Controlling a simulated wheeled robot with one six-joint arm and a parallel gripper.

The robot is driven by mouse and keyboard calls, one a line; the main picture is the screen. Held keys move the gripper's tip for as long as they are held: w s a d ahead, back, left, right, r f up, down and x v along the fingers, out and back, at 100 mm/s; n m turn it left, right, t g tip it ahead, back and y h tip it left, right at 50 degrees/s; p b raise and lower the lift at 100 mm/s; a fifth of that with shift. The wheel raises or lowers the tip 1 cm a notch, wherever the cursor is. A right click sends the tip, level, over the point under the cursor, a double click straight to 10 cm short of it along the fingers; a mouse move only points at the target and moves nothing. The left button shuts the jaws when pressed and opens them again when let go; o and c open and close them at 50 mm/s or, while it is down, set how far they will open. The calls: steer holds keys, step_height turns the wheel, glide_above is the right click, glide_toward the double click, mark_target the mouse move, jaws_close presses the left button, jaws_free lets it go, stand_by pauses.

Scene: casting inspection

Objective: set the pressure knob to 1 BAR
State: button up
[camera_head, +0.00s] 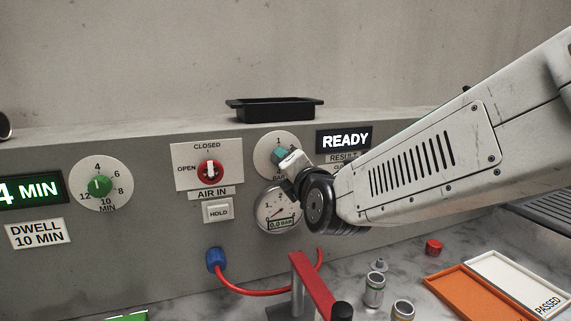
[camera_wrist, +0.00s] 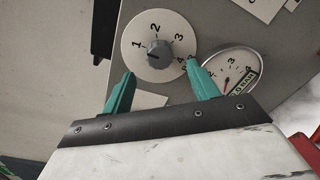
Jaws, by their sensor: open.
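The pressure knob (camera_wrist: 158,51) is grey and sits on a round white dial (camera_wrist: 139,60) marked 1 to 4 BAR. A thin mark on the knob seems to point left and slightly down, but it is too small to read surely. My gripper (camera_wrist: 158,69) is open, with its teal fingers apart below the knob in the wrist view and nothing between them.
A black tray (camera_head: 275,110) stands on the ledge. Metal parts and an orange tray (camera_head: 474,297) lie on the bench.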

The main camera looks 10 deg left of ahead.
steer(key=shift+v, duration=1.7)
steer(key=shift+f, duration=0.1)
steer(key=s+d+f+m+g+h, duration=0.3)
steer(key=d+m, duration=0.5)
steer(key=d, duration=0.3)
steer(key=s+d+f+m+g+h, duration=0.2)
steer(key=s+d+f+m+g, duration=0.15)
steer(key=d+m, duration=0.6)
steer(key=s+d+f+m+g+h, duration=0.2)
steer(key=s+d+m+g, duration=0.1)
steer(key=s+d+m, duration=0.4)
steer(key=s+d+f+m+g+h, duration=0.2)
steer(key=s+d+m+g, duration=0.2)
steer(key=s+d+m, duration=0.3)
steer(key=s+d, duration=0.4)
steer(key=s, duration=0.3)
steer(key=shift+s+d+f, duration=0.2)
steer(key=shift+s, duration=0.1)
